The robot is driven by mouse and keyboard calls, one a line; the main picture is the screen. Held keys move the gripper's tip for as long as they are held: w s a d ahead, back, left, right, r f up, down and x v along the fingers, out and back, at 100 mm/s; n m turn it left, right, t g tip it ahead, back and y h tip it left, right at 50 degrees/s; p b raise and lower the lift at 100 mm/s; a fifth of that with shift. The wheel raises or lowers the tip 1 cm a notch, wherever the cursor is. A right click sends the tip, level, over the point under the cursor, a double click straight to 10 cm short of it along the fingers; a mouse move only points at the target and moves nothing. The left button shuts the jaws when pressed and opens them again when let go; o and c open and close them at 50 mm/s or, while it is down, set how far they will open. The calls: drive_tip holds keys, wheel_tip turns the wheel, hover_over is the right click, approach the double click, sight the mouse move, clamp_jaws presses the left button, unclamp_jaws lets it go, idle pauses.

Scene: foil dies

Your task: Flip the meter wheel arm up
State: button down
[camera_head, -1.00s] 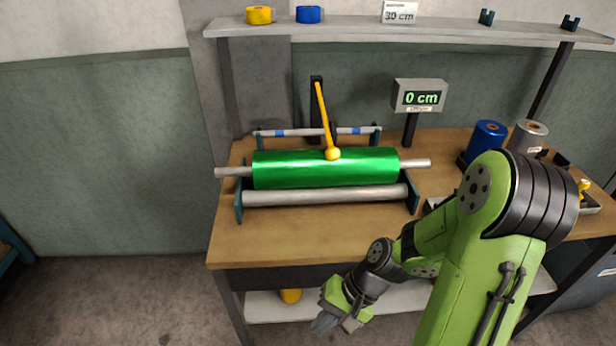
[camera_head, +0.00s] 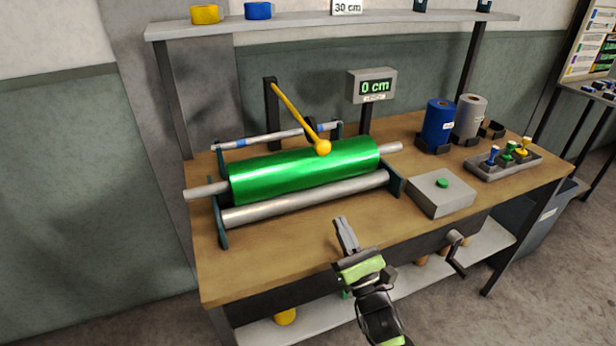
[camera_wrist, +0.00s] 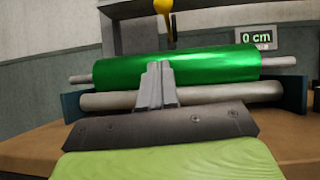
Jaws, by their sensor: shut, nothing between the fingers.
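The yellow meter wheel arm (camera_head: 297,112) slopes down from a dark post (camera_head: 271,113) behind the rollers. In the wrist view the arm's yellow end (camera_wrist: 163,6) is cut off by the top edge. My gripper (camera_head: 344,234) is shut and empty, in front of the rollers near the table's front edge and apart from the arm. In the wrist view my gripper's fingers (camera_wrist: 155,85) stand together in front of the green roll (camera_wrist: 210,66).
A display reading 0 cm (camera_head: 375,87) stands behind the roll. A grey box with a green button (camera_head: 441,193) is right of my gripper. Blue (camera_head: 438,126) and silver (camera_head: 470,118) rolls stand at the back right. A shelf (camera_head: 335,22) spans above; a crank (camera_head: 455,254) juts out in front.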

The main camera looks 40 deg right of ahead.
drive_tip(key=shift+s+d+m+h, duration=0.3)
drive_tip(key=shift+d+m+h, duration=0.15)
drive_tip(key=shift+m+h, duration=0.15)
drive_tip(key=shift+w, duration=0.1)
drive_tip(key=shift+w+b, duration=0.3)
drive_tip(key=shift+b, duration=0.4)
drive_tip(key=w+d+r+b, duration=0.1)
drive_tip(key=w+d+r, duration=0.1)
drive_tip(key=w+r, duration=0.6)
drive_tip(key=shift+r+b, duration=0.4)
drive_tip(key=shift+r, duration=0.4)
drive_tip(key=shift+w, duration=0.1)
